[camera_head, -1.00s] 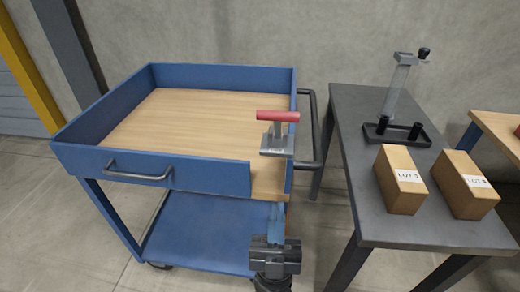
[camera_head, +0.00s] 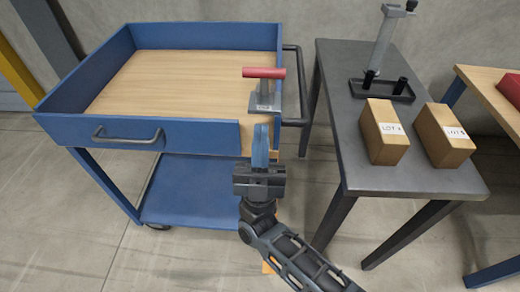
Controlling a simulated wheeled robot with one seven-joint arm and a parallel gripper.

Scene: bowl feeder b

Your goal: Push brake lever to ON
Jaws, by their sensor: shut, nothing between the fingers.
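The brake lever has a red bar handle (camera_head: 263,73) on a grey bracket (camera_head: 264,103) with a small label plate, at the right front corner of the blue cart (camera_head: 190,134). I cannot read the label. My gripper (camera_head: 261,130) is in front of the cart's right front corner, its blue fingers shut and pointing up in the picture toward the bracket. The fingertips show just below the bracket and the red handle. I cannot tell whether they touch the bracket. Nothing is held.
The cart has a wooden top deck (camera_head: 170,85), raised side walls and a dark push handle (camera_head: 303,90) at right. A grey table (camera_head: 340,110) right of it carries two cardboard boxes (camera_head: 385,132) and a black stand (camera_head: 381,88). A wooden-topped table (camera_head: 490,95) stands at far right.

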